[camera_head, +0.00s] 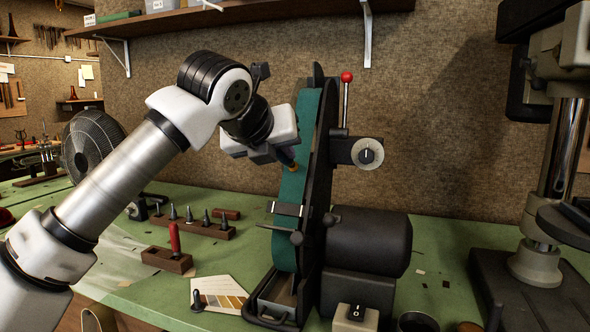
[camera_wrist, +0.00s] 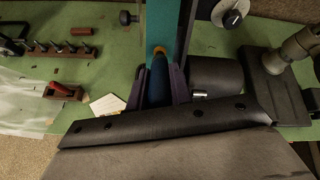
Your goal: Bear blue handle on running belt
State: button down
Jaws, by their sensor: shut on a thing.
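My gripper (camera_head: 283,155) is shut on the blue handle (camera_wrist: 158,82), which lies between its two dark fingers in the wrist view. A brass-coloured end (camera_wrist: 159,51) of the handle points at the teal belt (camera_wrist: 161,22). In the head view the brass end (camera_head: 293,168) is at the face of the upright belt (camera_head: 284,240), above the small metal rest (camera_head: 287,209). It looks touching or very close; I cannot tell which. The still picture does not show whether the belt is running. Most of the handle is hidden by my gripper in the head view.
The black grinder motor (camera_head: 370,243) and a red-knobbed lever (camera_head: 346,100) flank the belt. A switch box (camera_head: 356,318) stands in front. A tool block (camera_head: 190,228), a red-handled tool (camera_head: 174,240) and a fan (camera_head: 92,140) are left. A drill press (camera_head: 535,262) stands right.

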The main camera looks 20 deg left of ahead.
jog(key=shift+w+f, duration=0.35)
jog(key=shift+w, duration=0.2)
dwell(0.4)
jog(key=shift+b, duration=0.9)
dwell(1.6)
jog(key=v, duration=0.7)
jog(key=shift+w, duration=0.1)
dwell(0.7)
jog(key=shift+b+x, duration=0.3)
jog(key=shift+x, duration=2.15)
jog(key=shift+b+x, duration=0.3)
jog(key=shift+x, duration=0.6)
